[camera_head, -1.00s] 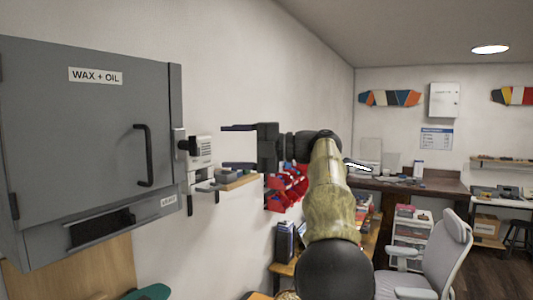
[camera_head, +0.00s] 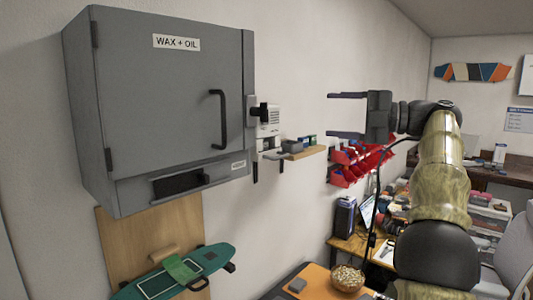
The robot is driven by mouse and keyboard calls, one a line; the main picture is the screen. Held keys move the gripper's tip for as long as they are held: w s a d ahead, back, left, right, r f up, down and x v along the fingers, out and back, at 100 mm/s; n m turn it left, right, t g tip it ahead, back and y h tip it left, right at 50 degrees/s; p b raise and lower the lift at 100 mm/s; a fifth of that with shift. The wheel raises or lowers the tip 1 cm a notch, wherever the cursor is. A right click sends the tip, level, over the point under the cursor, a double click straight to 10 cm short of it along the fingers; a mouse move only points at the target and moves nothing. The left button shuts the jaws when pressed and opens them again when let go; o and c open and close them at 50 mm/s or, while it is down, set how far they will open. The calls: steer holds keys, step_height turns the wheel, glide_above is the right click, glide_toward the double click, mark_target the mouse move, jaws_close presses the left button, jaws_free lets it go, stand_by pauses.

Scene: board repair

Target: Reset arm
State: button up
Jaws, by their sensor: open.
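My gripper (camera_head: 345,115) is at the right of the head view, in mid-air, at the end of my raised arm. Its two dark fingers point left and are spread well apart. Nothing is between them. Behind it are the white wall and, lower down, red wall bins (camera_head: 352,165). The gripper is apart from the grey cabinet labelled WAX + OIL (camera_head: 160,90), with open wall between them in the picture. The cabinet door is shut.
A small shelf (camera_head: 305,152) with boxes sits on the wall between cabinet and bins. Below the cabinet, a green skateboard deck (camera_head: 215,254) rests against a wooden panel (camera_head: 120,240). A bowl (camera_head: 348,278) stands on the orange-topped surface at the bottom. An office chair (camera_head: 510,245) is at right.

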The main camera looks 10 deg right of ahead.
steer(key=w+d+f+m+t+h, duration=0.25)
steer(key=w+m+t+h, duration=0.65)
steer(key=m+t, duration=0.6)
step_height(320, 180, down, 21)
steer(key=a+m+g+h, duration=0.3)
steer(key=m+g+h, duration=0.5)
steer(key=m, duration=0.5)
steer(key=s+a+f+m+g, duration=0.1)
steer(key=s+a+f+g, duration=0.2)
steer(key=s+f, duration=0.35)
steer(key=s+a+f+g, duration=0.4)
steer(key=f, duration=0.5)
steer(key=s+a+f+g+y, duration=0.1)
steer(key=s+a+f+g, duration=0.2)
steer(key=s+f, duration=0.3)
steer(key=s+a+f+g, duration=0.4)
steer(key=s+f, duration=0.2)
steer(key=s, duration=0.7)
steer(key=shift+s+f+m+y, duration=0.15)
steer(key=shift+m+y, duration=0.25)
